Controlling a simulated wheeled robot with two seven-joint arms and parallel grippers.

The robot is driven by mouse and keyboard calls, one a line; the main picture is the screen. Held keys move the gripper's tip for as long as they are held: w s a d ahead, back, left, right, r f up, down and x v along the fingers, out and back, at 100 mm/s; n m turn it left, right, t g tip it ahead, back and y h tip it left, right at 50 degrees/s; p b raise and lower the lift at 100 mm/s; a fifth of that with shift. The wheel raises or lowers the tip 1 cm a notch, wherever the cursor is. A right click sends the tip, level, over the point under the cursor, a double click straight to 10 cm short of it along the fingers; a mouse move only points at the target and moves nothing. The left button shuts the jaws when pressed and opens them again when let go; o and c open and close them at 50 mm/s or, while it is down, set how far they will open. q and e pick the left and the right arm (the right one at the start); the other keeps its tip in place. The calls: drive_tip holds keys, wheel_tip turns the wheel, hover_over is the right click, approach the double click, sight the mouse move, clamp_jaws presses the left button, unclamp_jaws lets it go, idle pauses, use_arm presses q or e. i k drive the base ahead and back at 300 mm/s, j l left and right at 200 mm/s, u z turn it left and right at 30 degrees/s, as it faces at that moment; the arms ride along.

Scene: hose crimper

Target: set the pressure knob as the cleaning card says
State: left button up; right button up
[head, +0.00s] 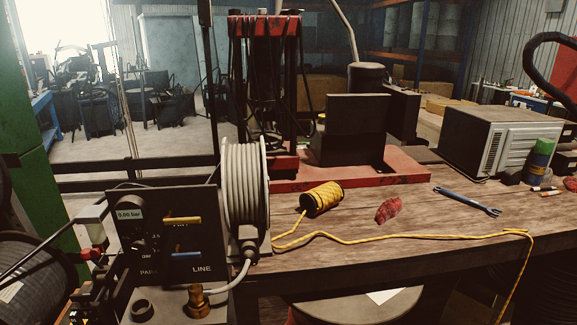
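A dark control panel (161,238) stands at the lower left, in front of the bench. Its small pale display (130,214) reads about 0.00 bar. Below the display is a dark round shape that looks like a knob (132,246); its pointer and scale are too small and dark to read. A yellow lever (182,220) and a blue lever (185,254) lie flat on the panel, with partly legible lettering including "LINE". I cannot make out a cleaning card. Neither of my grippers can be made out.
A grey hose reel (246,187) stands right of the panel. The wooden bench (400,215) holds a yellow rope spool (322,198), a red rag (388,208), a wrench (467,201) and a grey box (503,141). A white sheet (384,296) lies below the bench. A black cable reel (40,285) is at far left.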

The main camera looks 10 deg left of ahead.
sight(139, 246)
drive_tip(key=u, duration=1.25)
drive_tip(key=i+j+z, duration=0.15)
drive_tip(key=j, duration=0.5)
drive_tip(key=j+z, duration=0.1)
drive_tip(key=j, duration=0.55)
drive_tip(key=i, duration=0.05)
